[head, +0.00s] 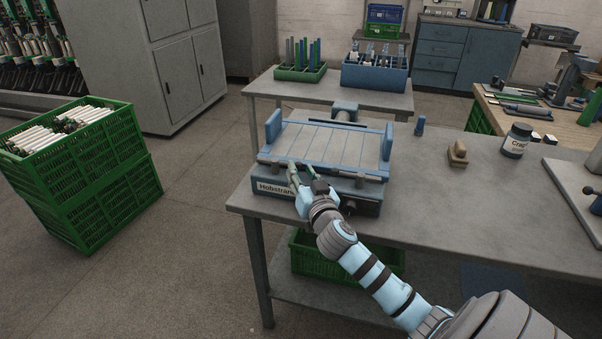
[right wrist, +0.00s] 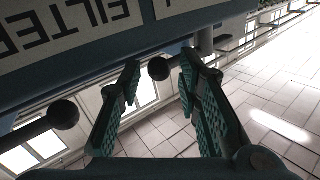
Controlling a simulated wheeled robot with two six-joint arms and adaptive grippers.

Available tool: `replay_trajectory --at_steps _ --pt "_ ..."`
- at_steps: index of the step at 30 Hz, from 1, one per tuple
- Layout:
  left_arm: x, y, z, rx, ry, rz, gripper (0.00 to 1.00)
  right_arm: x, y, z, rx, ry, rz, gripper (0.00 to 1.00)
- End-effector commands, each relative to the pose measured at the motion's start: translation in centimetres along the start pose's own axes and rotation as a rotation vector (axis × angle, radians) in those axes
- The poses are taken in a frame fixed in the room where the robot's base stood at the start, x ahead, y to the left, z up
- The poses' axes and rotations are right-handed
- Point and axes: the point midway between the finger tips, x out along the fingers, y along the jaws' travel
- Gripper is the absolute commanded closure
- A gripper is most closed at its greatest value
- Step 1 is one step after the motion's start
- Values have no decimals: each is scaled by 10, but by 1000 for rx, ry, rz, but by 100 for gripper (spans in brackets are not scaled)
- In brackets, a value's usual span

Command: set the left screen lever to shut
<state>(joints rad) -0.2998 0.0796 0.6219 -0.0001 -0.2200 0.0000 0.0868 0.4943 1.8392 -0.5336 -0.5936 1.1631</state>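The machine (head: 325,158), marked "Hobstran…" on its front, stands on the grey table. My right gripper (head: 292,168) is at the left part of its front edge, fingers spread. In the right wrist view, the open right gripper (right wrist: 158,78) shows both teal fingers apart. A dark ball knob (right wrist: 159,68) appears between the fingertips; I cannot tell whether it touches them. A second ball knob (right wrist: 63,114) is outside the fingers to the left. In the head view a dark knob (head: 349,208) shows low on the front; the left lever is not clearly visible behind my gripper. My left gripper is not in view.
An upside-down label (right wrist: 70,25) reading "FILTER" lies close above the fingers. A jar (head: 516,140), a wooden block (head: 458,154) and a blue peg (head: 420,126) stand on the right of the table. A green crate (head: 348,262) is below. Stacked green crates (head: 80,190) stand left.

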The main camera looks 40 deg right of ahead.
Motion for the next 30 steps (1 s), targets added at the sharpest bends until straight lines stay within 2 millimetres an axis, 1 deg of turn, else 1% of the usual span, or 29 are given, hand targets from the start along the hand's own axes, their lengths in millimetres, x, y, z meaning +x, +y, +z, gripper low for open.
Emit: replay_trajectory --at_steps 3,10,11,16,17,30 --pt "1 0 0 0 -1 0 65 6 0 0 1 0 -1 68" --pt "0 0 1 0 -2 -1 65 7 0 0 1 -1 -1 68" --pt "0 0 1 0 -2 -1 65 7 0 0 0 -1 -1 72" --pt "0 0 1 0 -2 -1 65 7 0 0 1 -1 -1 99" --pt "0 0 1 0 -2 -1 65 7 0 0 1 -1 -1 100" --pt "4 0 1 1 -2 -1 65 6 -2 1 3 6 24 100"
